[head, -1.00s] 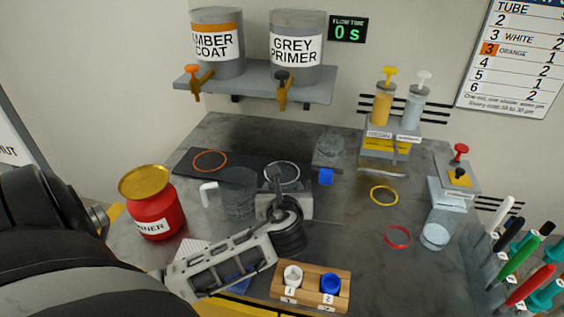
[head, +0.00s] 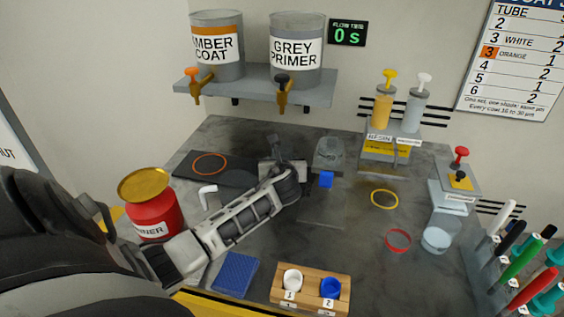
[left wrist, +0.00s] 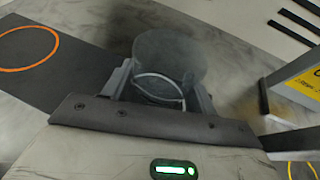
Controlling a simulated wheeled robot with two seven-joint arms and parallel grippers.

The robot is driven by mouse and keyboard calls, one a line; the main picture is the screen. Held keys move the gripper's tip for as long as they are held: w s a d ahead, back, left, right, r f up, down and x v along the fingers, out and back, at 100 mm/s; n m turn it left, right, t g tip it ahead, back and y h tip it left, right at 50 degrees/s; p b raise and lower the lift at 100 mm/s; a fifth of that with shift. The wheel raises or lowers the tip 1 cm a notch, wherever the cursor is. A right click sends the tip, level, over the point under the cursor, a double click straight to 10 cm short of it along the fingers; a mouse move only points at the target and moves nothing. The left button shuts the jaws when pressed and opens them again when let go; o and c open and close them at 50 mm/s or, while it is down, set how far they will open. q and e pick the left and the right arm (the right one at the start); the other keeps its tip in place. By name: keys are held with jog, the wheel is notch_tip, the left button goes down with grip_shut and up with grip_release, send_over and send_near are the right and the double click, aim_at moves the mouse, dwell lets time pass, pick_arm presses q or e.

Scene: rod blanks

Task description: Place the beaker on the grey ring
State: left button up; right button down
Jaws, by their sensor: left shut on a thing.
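The beaker (left wrist: 170,52) is a smoky, see-through cylinder in the left wrist view, between the fingers of my left gripper (left wrist: 160,88), which is shut on it. In the head view my left gripper (head: 285,160) is over the dark mat, and the beaker is hard to make out there. A pale curve that looks like the grey ring (left wrist: 160,75) shows through or just by the beaker. In the head view my gripper hides that ring. I cannot tell whether the beaker touches the mat. My right gripper is not in view.
The dark mat bears an orange ring (head: 210,163) to the left. A clear vessel (head: 328,152) and a blue piece (head: 326,180) stand close right of my gripper. A red tin (head: 152,212), a white bent handle (head: 207,192) and a wooden cap block (head: 311,285) are nearer.

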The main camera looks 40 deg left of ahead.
pick_arm(q)
jog(key=shift+f, duration=0.6)
jog(key=o, duration=0.9)
jog(key=shift+o, duration=0.2)
jog(key=shift+r, duration=0.15)
jog(key=r+p+v, duration=0.1)
jog(key=v, duration=1.1)
